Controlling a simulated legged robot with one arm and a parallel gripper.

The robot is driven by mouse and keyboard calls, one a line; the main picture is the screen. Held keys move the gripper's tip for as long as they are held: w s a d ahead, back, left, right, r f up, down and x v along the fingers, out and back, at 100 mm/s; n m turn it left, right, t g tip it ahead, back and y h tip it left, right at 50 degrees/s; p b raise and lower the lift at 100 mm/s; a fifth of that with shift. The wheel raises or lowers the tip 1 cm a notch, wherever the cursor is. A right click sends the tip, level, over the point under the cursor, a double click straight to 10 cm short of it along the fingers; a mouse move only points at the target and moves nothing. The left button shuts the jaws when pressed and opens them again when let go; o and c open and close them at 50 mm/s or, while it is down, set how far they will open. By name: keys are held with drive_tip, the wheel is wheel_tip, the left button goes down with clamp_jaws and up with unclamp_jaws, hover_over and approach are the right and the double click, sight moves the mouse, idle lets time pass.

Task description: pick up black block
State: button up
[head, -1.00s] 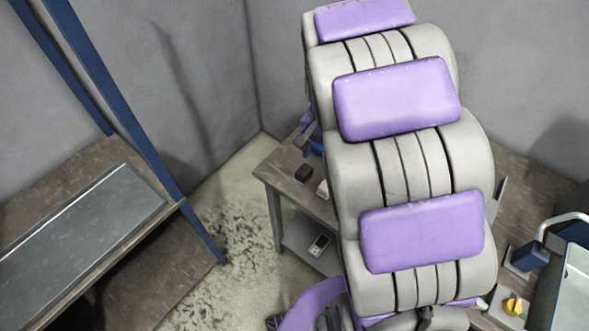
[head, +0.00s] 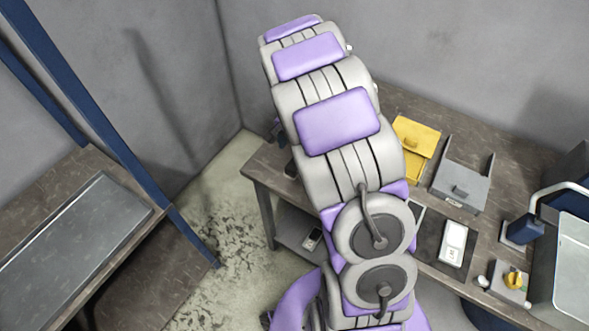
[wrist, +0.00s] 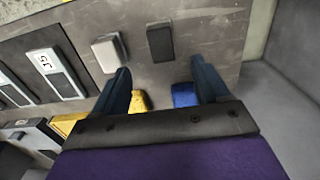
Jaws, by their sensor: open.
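In the wrist view the black block (wrist: 160,43) lies on the grey-brown workbench, beyond and between my gripper's fingers. My gripper (wrist: 163,76) is open, with its two dark blue fingers apart and no object held between them. A pale grey block (wrist: 109,52) lies just left of the black one. A blue block (wrist: 185,95) sits close inside the right finger, and part of a yellow thing (wrist: 141,102) shows by the left finger. In the head view my arm covers most of this area; a dark piece, apparently the black block (head: 290,169), shows at its left edge.
The workbench (head: 265,165) stands against the walls. A yellow bracket (head: 416,137), a grey tray (head: 463,186) and a white-faced device (head: 453,243) lie right of my arm. A blue post (head: 120,150) and another bench are at left.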

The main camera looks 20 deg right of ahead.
sight(294, 164)
drive_tip(key=f, duration=0.2)
drive_tip(key=a+f, duration=0.1)
drive_tip(key=f, duration=0.1)
drive_tip(key=shift+f+b, duration=0.25)
drive_tip(key=shift+b, duration=0.15)
drive_tip(key=shift+d+f, duration=0.3)
drive_tip(key=shift+f, duration=0.1)
drive_tip(key=f, duration=0.1)
drive_tip(key=f+b, duration=0.1)
drive_tip(key=f, duration=0.2)
drive_tip(key=shift+w+d+f+b, duration=0.1)
drive_tip(key=shift+d+f+b, duration=0.15)
drive_tip(key=shift+b, duration=0.15)
drive_tip(key=shift+a+f, duration=0.1)
drive_tip(key=shift+a, duration=0.2)
drive_tip(key=shift+c, duration=0.6)
drive_tip(key=shift+d, duration=0.25)
drive_tip(key=c, duration=1)
drive_tip(key=shift+a, duration=0.1)
